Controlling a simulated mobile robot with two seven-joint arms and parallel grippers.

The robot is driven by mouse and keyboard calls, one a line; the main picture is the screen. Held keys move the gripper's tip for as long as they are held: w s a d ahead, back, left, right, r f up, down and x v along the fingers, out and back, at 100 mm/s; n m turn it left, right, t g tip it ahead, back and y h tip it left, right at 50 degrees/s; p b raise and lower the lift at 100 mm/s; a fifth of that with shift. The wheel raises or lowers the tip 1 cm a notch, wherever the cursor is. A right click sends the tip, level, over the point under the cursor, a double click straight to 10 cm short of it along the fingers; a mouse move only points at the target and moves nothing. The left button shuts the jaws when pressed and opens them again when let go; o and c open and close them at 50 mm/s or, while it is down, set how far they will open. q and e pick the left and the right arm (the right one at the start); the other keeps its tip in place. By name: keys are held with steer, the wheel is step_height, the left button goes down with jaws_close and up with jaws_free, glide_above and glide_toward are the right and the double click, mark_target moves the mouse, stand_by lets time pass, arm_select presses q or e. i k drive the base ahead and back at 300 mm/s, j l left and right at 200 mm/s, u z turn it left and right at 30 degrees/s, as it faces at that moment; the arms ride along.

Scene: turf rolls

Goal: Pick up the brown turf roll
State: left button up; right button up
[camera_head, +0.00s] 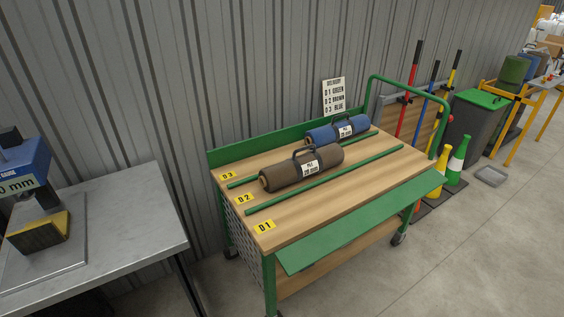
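The brown turf roll (286,175) lies on the wooden top of a green-framed cart (345,195) in the middle of the view. It has a dark carry handle on top and a white label. It lies in the lane marked D2 (244,198), between two green rails. A blue turf roll (323,136) with a similar handle and label lies behind it, towards the back edge. The lane marked D1 (265,226) at the front is empty. Neither of my grippers shows in the view.
A green panel (360,233) slopes along the cart's front. A grey metal table (130,215) with a blue device stands at left. A delivery sign (333,96) stands behind the cart. Poles, bottles (457,160) and a bin (472,122) stand at right. Floor at lower right is clear.

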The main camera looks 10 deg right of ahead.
mark_target(294, 169)
steer(key=i+l+u, duration=0.15)
steer(key=l, duration=0.3)
steer(key=i+l+u, duration=0.15)
steer(key=l, duration=0.25)
steer(key=i+l+u, duration=0.1)
steer(key=l, duration=0.4)
steer(key=i+l+u, duration=0.15)
steer(key=l, duration=0.3)
steer(key=i+l, duration=0.1)
steer(key=l, duration=0.5)
steer(key=i+l, duration=0.1)
steer(key=l, duration=0.55)
steer(key=i+l, duration=0.1)
steer(key=l, duration=0.5)
steer(key=i+u, duration=0.05)
